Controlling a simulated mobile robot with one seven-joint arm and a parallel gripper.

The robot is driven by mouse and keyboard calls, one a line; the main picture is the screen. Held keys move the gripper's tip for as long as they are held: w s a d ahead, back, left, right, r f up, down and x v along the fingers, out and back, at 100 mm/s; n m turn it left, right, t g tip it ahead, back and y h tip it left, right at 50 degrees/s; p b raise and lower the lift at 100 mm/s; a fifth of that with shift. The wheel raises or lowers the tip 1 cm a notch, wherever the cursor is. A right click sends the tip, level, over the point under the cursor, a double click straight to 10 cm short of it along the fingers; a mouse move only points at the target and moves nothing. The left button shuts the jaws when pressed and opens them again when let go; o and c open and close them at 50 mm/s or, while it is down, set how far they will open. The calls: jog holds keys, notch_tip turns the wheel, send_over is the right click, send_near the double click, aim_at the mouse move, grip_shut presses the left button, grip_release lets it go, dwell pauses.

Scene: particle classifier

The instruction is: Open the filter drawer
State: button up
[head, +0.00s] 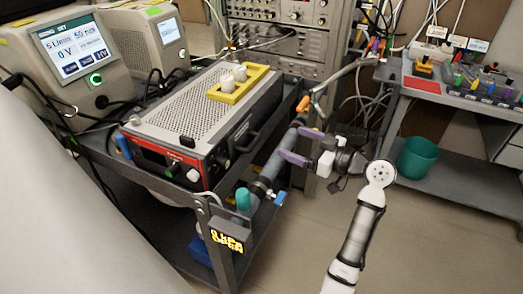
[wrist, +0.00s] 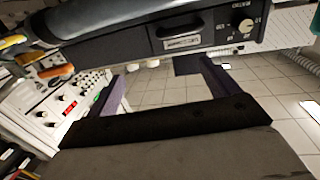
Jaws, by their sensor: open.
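The classifier (head: 205,100) is a grey box with a perforated top and a red-edged front, standing on a dark cart. Its dark right side carries the filter drawer (head: 243,130), with a small dark handle. In the wrist view the filter drawer (wrist: 181,32) shows near the top, with a recessed handle and a pale label; its front looks flush with the panel. My gripper (head: 290,143) is to the right of that side, apart from the drawer. Its purple fingers are spread with nothing between them; they also show in the wrist view (wrist: 164,68), below the drawer.
A knob (wrist: 246,25) sits right of the drawer. A yellow block (head: 238,85) lies on top. A second cart with a green bin (head: 417,158) stands right.

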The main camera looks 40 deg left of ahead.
aim_at(257, 143)
jog(key=s+d+f+n+g, duration=0.1)
jog(key=d+f+n+g, duration=0.1)
jog(key=d, duration=0.2)
jog(key=p+x, duration=0.1)
jog(key=x, duration=0.3)
jog(key=p+x, duration=0.1)
jog(key=x, duration=0.4)
jog(key=p+x, duration=0.1)
jog(key=x, duration=0.3)
jog(key=shift+s+a+f, duration=0.15)
jog(key=shift+s+a, duration=0.15)
jog(key=shift+s, duration=0.05)
